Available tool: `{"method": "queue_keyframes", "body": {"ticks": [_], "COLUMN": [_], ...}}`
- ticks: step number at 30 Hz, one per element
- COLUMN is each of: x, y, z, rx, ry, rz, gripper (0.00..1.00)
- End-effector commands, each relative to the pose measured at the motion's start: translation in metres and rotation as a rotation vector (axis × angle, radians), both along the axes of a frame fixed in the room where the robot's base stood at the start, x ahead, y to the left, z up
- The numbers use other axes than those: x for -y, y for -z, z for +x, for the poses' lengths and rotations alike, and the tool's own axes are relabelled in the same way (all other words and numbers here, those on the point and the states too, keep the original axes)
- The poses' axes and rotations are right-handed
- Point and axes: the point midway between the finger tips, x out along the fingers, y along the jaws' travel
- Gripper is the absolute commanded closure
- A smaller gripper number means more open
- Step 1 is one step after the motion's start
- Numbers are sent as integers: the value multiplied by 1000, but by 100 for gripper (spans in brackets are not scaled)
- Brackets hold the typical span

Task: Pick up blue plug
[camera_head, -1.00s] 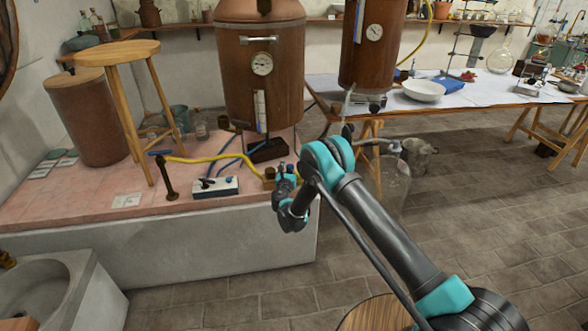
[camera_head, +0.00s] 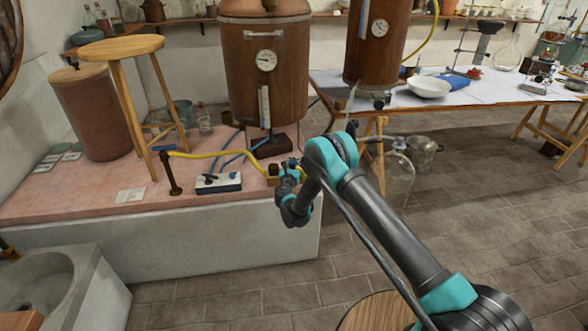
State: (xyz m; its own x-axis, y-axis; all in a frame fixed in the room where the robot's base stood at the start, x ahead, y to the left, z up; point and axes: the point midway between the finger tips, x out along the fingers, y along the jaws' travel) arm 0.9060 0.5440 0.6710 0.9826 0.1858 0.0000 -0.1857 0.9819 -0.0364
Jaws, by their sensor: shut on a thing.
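My gripper (camera_head: 289,168) is at the right end of the pink-tiled platform, beside a brass block (camera_head: 272,173) at the end of a yellow hose. It is shut on a small dark blue piece, which I take to be the blue plug (camera_head: 293,161). The plug is tiny here and partly hidden by the fingers. I cannot tell whether it is clear of the brass block.
A white-and-blue box (camera_head: 218,183) with dark fittings lies left of the gripper. A yellow hose (camera_head: 210,155) runs to a dark stand (camera_head: 170,175). A copper boiler (camera_head: 266,75) stands behind. A glass jar (camera_head: 400,175) stands close to the right.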

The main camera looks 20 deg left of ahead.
Motion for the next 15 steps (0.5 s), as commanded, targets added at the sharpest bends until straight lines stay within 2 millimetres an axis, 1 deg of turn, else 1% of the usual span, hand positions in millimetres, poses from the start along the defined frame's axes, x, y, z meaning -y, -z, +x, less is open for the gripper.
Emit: {"method": "queue_keyframes", "body": {"ticks": [4, 7, 11, 15], "x": [1, 1, 1, 1], "y": [-2, -10, -30, -57], "z": [0, 0, 0, 0], "rx": [0, 0, 0, 0], "ry": [1, 1, 1, 1], "rz": [0, 0, 0, 0], "gripper": [100, 100, 100, 100]}}
